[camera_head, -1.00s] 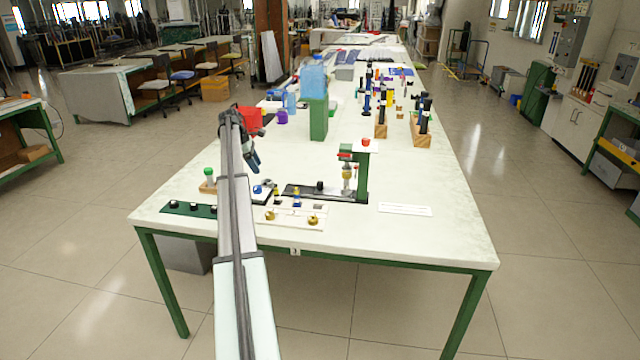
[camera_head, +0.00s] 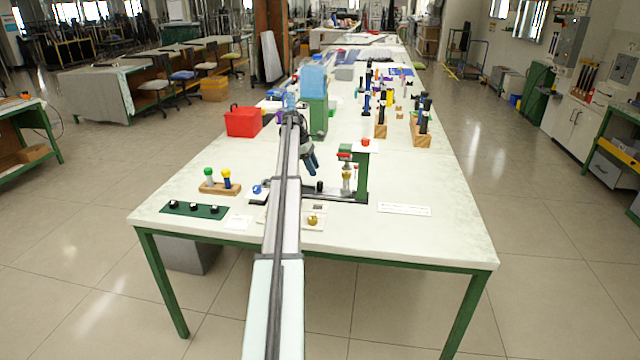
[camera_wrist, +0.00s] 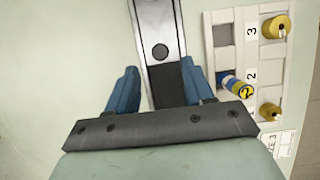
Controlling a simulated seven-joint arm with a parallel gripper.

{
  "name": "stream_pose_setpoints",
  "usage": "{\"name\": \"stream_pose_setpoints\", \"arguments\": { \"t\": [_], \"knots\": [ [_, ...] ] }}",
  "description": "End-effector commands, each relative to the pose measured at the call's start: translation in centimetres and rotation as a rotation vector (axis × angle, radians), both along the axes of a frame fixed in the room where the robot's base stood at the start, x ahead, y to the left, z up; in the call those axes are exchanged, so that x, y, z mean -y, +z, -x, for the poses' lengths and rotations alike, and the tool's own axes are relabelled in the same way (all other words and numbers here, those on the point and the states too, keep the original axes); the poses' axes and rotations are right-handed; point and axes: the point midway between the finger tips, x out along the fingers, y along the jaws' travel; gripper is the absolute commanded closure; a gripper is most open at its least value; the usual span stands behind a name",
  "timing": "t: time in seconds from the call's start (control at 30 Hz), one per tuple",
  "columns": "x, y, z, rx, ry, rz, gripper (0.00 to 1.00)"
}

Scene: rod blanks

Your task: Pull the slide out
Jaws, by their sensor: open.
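The slide, a metal strip with a round black knob (camera_wrist: 159,51), runs from the top of the wrist view down between my fingers, where a dark section shows. In the head view the knob (camera_head: 319,187) stands on the dark base at the foot of the green press stand (camera_head: 362,178). My gripper (camera_wrist: 159,72) is open, with one blue finger on each side of the strip and nothing held. In the head view my gripper (camera_head: 311,165) hangs above the left part of this base. My arm hides the base's left end. I cannot tell the fingers' height over the strip.
A white tray (camera_wrist: 247,42) with numbered places, brass knobs and a blue-and-yellow piece lies right of the strip in the wrist view. Left of my arm are a wooden block (camera_head: 220,189) with two pegs and a red box (camera_head: 243,121).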

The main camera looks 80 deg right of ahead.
Motion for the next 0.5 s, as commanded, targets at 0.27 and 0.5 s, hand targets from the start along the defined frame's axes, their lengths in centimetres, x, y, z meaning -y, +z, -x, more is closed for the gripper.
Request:
{"name": "stream_pose_setpoints", "arguments": {
  "t": [0.27,0.5],
  "knots": [
    [-0.1,-4.4,1.8,0.000,0.001,0.000,0.48],
    [0.0,-6.6,2.7,0.000,0.001,0.001,0.48]
  ]
}}
